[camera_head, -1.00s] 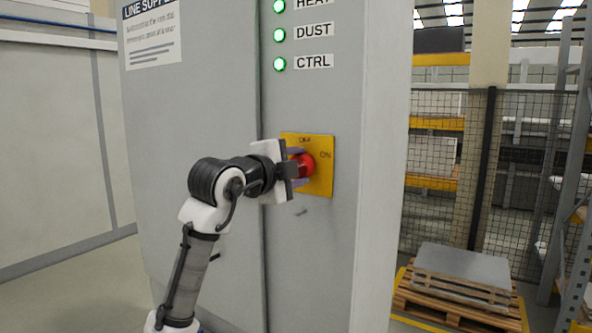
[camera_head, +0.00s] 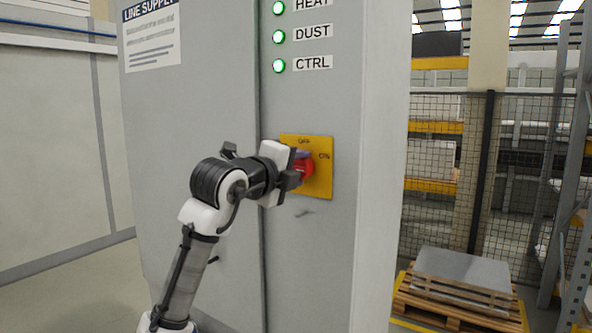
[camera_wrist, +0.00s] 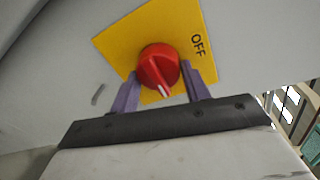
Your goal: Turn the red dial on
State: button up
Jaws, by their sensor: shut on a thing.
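The round red dial (camera_head: 306,169) sits on a yellow plate (camera_head: 320,185) on the grey cabinet. In the head view, OFF is printed above the dial and ON to its upper right. My gripper (camera_head: 300,168) is at the dial and covers its left part. In the wrist view, the purple fingers of my gripper (camera_wrist: 161,72) are shut on the red dial (camera_wrist: 158,64), one on each side. The dial's white pointer mark points down in that view, away from the OFF label (camera_wrist: 197,45). The ON label is not visible there.
The grey cabinet (camera_head: 215,110) has several lit green lamps (camera_head: 278,65), one labelled CTRL, above the dial. A small handle (camera_head: 305,212) is below the plate. A wooden pallet (camera_head: 455,299), mesh fence and racks stand to the right.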

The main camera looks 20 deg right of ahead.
jog(key=o, duration=1)
jog(key=b+v, duration=0.3)
jog(key=v, duration=1.1)
jog(key=shift+b, duration=0.4)
